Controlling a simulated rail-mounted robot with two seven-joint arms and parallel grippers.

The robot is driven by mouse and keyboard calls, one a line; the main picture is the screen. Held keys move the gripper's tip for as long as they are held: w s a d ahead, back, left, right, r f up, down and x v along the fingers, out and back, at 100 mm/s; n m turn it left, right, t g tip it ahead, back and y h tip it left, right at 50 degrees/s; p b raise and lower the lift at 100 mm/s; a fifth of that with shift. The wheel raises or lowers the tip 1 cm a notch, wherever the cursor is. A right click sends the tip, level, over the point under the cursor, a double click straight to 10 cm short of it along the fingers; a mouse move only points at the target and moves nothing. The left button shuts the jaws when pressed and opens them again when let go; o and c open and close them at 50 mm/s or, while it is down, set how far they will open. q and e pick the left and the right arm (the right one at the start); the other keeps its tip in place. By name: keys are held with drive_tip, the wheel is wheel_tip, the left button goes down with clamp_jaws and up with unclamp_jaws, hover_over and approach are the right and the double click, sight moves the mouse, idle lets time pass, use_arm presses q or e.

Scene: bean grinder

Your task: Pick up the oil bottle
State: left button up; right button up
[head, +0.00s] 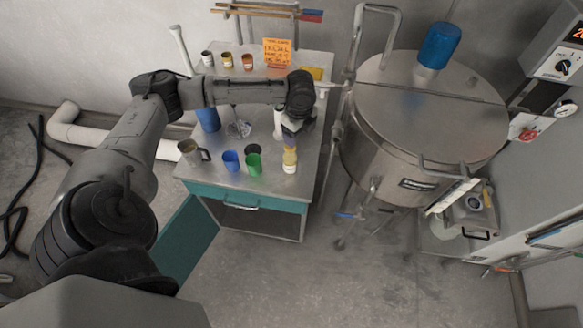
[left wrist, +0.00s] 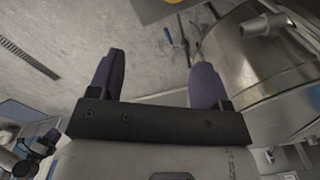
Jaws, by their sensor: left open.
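The oil bottle appears to be the small yellowish bottle with a pale lower part (head: 290,160), upright near the front right of the metal tabletop (head: 195,172). My left gripper (head: 290,136) reaches over the table from the left and overlaps the bottle's top in the head view. Whether they touch cannot be told. I cannot make out the bottle in that view.
Small cups and an orange sign (head: 277,51) are at the back. A large steel tank (head: 425,120) stands close on the right. A teal cabinet door (head: 185,240) hangs open below.

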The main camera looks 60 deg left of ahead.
use_arm(q)
drive_tip(key=a+r, duration=0.1)
drive_tip(key=a, duration=0.3)
drive_tip(key=b, duration=0.1)
hover_over(290, 159)
drive_tip(key=w+a, duration=0.1)
drive_tip(key=a, duration=0.1)
drive_tip(key=f, duration=0.6)
drive_tip(key=shift+w+d+f, duration=0.2)
drive_tip(key=shift+f, duration=1.2)
wheel_tip(290, 159, down, 4)
drive_tip(key=shift+s+a+r, duration=0.1)
drive_tip(key=shift+a, duration=0.05)
drive_tip(key=shift+f+b, duration=0.3)
use_arm(e)
wheel_tip(290, 159, down, 2)
drive_tip(key=shift+s+d+f, duration=0.1)
drive_tip(key=shift+d+f, duration=0.05)
use_arm(q)
clamp_jaws()
